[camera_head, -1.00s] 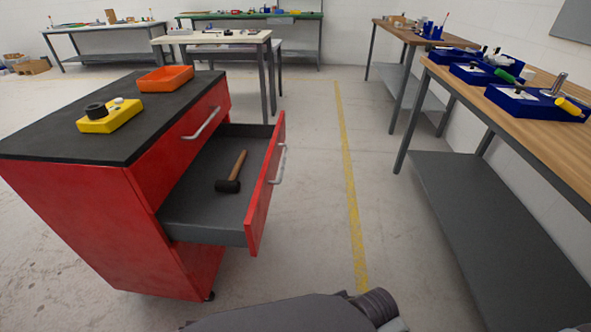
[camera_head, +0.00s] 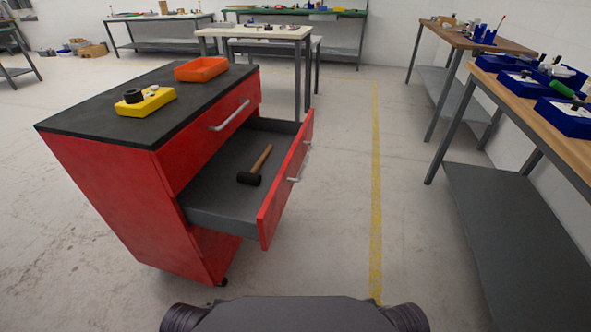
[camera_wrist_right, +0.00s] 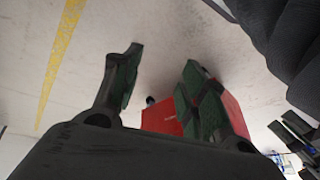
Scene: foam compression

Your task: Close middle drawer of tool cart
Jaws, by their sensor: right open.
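The red tool cart (camera_head: 105,195) stands left of centre in the head view, with a black top. Its middle drawer (camera_head: 215,200) is pulled far out to the right, and its red front (camera_head: 286,180) carries a silver handle (camera_head: 300,166). A hammer (camera_head: 254,172) with a wooden handle and black head lies inside the drawer. My right gripper (camera_wrist_right: 160,85) is open and empty in the right wrist view. A red part of the cart (camera_wrist_right: 165,116) shows beyond its fingers, apart from them. My left gripper is not in the head view.
A yellow block (camera_head: 146,103) with a black knob and an orange tray (camera_head: 201,69) sit on the cart top. A wooden workbench (camera_head: 540,100) with blue bins stands at the right. The floor between cart and workbench is clear, crossed by a yellow line (camera_head: 376,190).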

